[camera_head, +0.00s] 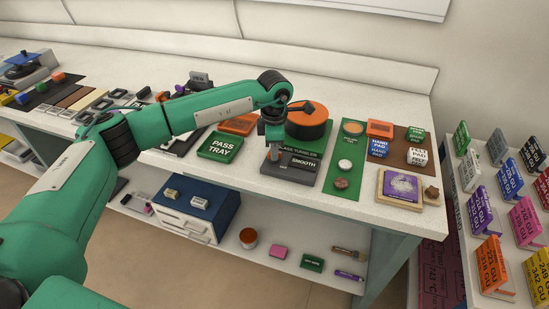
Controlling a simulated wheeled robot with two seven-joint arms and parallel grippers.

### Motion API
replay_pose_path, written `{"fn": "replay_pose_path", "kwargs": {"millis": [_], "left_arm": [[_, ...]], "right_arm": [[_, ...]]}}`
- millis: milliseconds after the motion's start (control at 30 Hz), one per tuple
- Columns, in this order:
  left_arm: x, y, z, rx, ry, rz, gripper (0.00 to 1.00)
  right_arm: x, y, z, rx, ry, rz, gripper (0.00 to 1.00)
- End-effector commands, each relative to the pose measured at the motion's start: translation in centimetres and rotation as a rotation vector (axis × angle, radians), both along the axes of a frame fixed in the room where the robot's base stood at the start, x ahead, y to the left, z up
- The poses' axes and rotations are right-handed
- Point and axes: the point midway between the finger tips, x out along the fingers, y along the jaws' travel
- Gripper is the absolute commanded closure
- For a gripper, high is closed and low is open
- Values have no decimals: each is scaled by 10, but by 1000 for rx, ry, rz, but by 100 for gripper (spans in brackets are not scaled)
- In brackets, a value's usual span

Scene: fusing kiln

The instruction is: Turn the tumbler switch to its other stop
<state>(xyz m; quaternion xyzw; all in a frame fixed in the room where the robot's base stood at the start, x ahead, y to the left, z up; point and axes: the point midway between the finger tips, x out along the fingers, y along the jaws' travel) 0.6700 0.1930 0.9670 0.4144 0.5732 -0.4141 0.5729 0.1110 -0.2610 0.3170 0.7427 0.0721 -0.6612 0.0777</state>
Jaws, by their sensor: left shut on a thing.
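The glass tumbler (309,178) is a dark grey base labelled "GLASS TUMBLER" and "SMOOTH", with an orange and black drum (308,122) behind it. It stands on the white counter. My left gripper (274,156) points down at the left part of the base's top, in front of the drum. It is shut on a small part there, taken to be the tumbler switch. The fingers hide most of that part, so its setting cannot be told. My right gripper is not in view.
A green "PASS TRAY" (220,146) lies left of the tumbler. A green mat (343,187) with small round pieces lies to its right. A purple pad on a tan board (383,200) is near the counter's right end. Boxed packets stand on a rack at far right.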

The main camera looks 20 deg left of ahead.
Motion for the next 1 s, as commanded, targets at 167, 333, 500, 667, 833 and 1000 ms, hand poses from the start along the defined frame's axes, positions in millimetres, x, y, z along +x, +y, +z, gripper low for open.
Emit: {"fn": "replay_pose_path", "kwargs": {"millis": [167,333,500,667,833,1000], "left_arm": [[1,0,-3,-1,-3,-142,100],[1,0,-1,0,-3,-248,100],[0,0,0,0,-2,-319,100],[1,0,1,-1,-2,-354,100],[1,0,2,-1,-2,-369,100],[1,0,2,-1,-3,-370,100]], "right_arm": [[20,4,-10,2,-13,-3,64],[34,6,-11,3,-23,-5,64],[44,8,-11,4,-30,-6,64],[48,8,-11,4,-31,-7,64],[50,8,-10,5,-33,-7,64],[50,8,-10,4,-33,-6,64]]}}
